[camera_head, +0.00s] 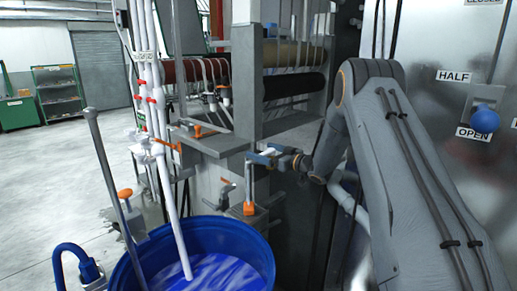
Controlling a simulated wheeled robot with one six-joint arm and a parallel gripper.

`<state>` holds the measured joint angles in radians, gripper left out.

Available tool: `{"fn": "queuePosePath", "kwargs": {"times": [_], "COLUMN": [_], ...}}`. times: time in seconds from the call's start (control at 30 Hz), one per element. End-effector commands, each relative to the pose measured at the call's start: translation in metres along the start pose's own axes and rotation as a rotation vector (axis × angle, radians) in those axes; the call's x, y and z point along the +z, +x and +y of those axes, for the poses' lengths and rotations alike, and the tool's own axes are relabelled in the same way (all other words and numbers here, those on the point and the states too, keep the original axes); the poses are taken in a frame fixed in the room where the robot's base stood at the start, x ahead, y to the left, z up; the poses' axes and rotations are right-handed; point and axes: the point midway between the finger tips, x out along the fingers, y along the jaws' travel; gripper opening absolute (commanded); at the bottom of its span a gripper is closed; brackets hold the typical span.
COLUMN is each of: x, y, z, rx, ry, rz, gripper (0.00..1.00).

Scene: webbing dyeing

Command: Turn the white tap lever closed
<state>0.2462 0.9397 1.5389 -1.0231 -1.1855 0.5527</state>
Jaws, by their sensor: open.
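White upright pipes (152,80) with red fittings stand left of the middle, above a blue tub. A white tap fitting (148,152) sits low on these pipes. Its lever is too small to make out clearly, so I cannot tell its angle. My gripper (258,157) is open and points left beside the grey metal ledge, clearly right of the white pipes. A small white patch shows at its fingers, and I cannot tell what it is. I see nothing clearly held.
The blue tub (257,254) holds blue liquid. Orange-handled valves (249,194) and a grey ledge (211,142) stand close to my gripper. A blue-knobbed lever (484,119) is on the metal panel at right, near the OPEN label.

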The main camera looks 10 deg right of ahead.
Motion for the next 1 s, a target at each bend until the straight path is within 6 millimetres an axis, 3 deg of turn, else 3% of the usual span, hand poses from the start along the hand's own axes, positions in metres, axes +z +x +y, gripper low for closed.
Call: {"fn": "queuePosePath", "kwargs": {"times": [0.2, 0.57, 0.87, 1.0], "x": [0.0, 0.0, 0.001, 0.001], "y": [0.024, 0.029, 0.029, 0.029], "z": [-0.002, -0.002, -0.002, -0.002], "rx": [-0.002, -0.001, -0.002, -0.013], "ry": [0.001, 0.001, 0.001, 0.0], "rz": [-0.001, -0.001, -0.001, 0.0], "gripper": [0.9, 0.88, 0.38, 0.34]}}
